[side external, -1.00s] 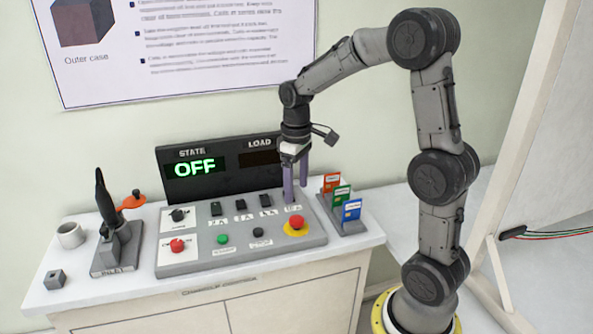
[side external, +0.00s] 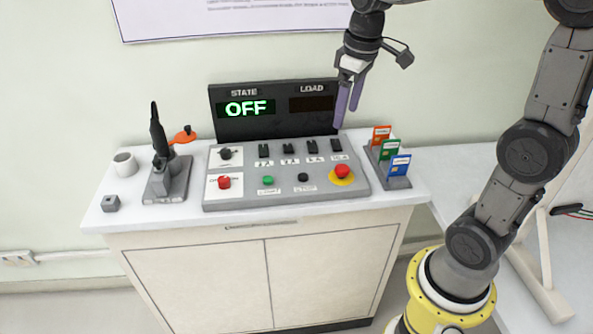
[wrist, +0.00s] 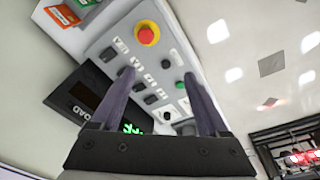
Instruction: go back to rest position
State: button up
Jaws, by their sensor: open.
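My gripper (side external: 346,106) hangs above the right part of the control panel (side external: 250,196), with its two purple fingers pointing down, apart and empty. In the wrist view my gripper (wrist: 160,92) also shows open, with the panel beyond its fingers. The panel carries a red mushroom button on a yellow base (side external: 342,172), a row of black switches (side external: 287,149), a green button (side external: 268,181) and a black button (side external: 303,178). The display (side external: 246,108) behind the panel reads OFF under STATE; its LOAD window (side external: 316,103) is dark.
Orange, green and blue cards stand in a rack (side external: 397,183) right of the panel. A black tool on a grey stand (side external: 170,186), an orange part (side external: 184,136), a white mug (side external: 125,164) and a small grey block (side external: 110,203) are at left.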

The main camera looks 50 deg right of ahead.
jog(key=s+a+f+t, duration=0.1)
jog(key=s+a+t, duration=0.1)
jog(key=s+a, duration=0.2)
jog(key=s+a+m+t, duration=0.1)
jog(key=s+a, duration=0.3)
jog(key=s, duration=0.7)
jog(key=shift+s+a+f+t, duration=0.15)
jog(key=shift+a+f+t, duration=0.1)
jog(key=shift+f+t, duration=0.2)
